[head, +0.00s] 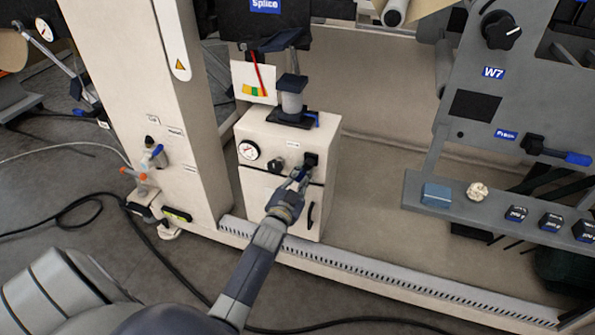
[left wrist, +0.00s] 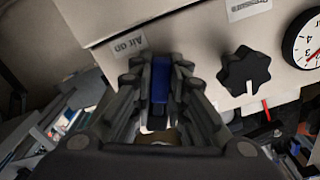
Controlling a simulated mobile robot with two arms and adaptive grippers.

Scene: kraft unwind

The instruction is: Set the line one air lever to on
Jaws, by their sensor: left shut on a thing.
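The air lever is on the front of a cream cabinet (head: 258,133). Its dark mount (head: 311,159) shows at the upper right of that front in the head view. In the left wrist view the blue lever handle (left wrist: 160,80) lies between my fingers, beside a label (left wrist: 130,44) that seems to read "Air on". My left gripper (head: 299,178) is shut on this handle; it also shows in the left wrist view (left wrist: 160,100). The fingers hide part of the handle, and its exact angle is hard to tell. My right gripper is in neither view.
A black knob (head: 276,164) and a round gauge (head: 249,150) sit left of the lever. A cream column (head: 150,90) with a small valve (head: 153,154) stands further left. A grey panel with a shelf (head: 480,205) is at right. Black cables (head: 75,215) lie on the floor.

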